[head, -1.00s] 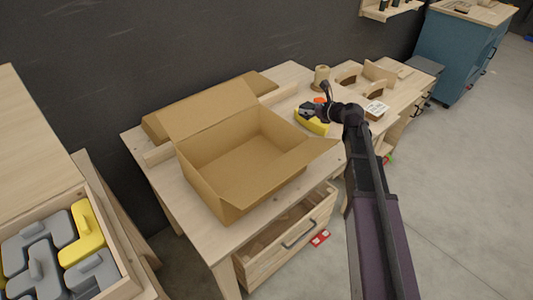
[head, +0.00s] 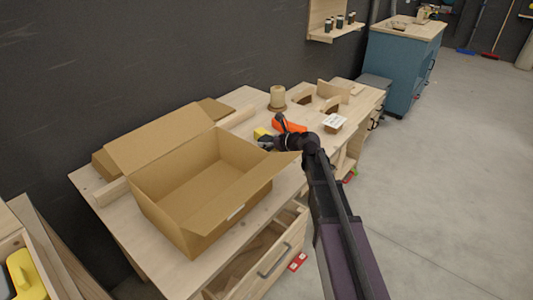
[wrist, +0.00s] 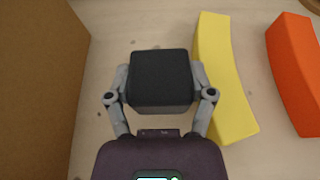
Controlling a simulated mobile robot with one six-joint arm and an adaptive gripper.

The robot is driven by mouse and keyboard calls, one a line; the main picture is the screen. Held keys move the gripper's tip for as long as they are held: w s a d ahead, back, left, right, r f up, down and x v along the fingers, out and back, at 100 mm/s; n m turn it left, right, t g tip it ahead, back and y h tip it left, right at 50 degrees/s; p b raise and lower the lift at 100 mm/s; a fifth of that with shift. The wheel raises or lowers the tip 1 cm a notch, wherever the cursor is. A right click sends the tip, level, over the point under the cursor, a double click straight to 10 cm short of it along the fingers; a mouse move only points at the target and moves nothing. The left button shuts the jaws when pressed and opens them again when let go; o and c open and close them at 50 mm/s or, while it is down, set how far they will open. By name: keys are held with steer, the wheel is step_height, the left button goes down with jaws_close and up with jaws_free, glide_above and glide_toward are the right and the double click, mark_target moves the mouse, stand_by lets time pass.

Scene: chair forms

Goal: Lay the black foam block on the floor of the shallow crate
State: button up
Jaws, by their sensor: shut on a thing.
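My gripper (wrist: 161,92) is shut on the black foam block (wrist: 161,70), with one grey finger on each side of it. In the head view my gripper (head: 284,143) is over the workbench, just right of the open cardboard box; the block cannot be made out there. A wooden crate (head: 32,250), cut off at the lower left of the head view, holds a yellow block. I cannot tell whether it is the shallow crate; its floor is hidden.
The open cardboard box (head: 190,222) stands on the workbench (head: 105,215), its flaps spread. A yellow curved piece (wrist: 225,85) and an orange one (wrist: 294,75) lie right of the held block. A spool (head: 278,97) stands behind. A drawer (head: 268,262) is open below.

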mark_target(272, 149)
steer(key=shift+f, duration=0.15)
steer(key=shift+f+b, duration=1.8)
steer(key=shift+b, duration=0.05)
steer(key=shift+f, duration=0.15)
steer(key=o, duration=0.5)
steer(key=shift+c, duration=0.2)
steer(key=shift+r, duration=0.25)
steer(key=p+v, duration=0.4)
steer(key=v, duration=0.8)
steer(key=shift+p, duration=0.3)
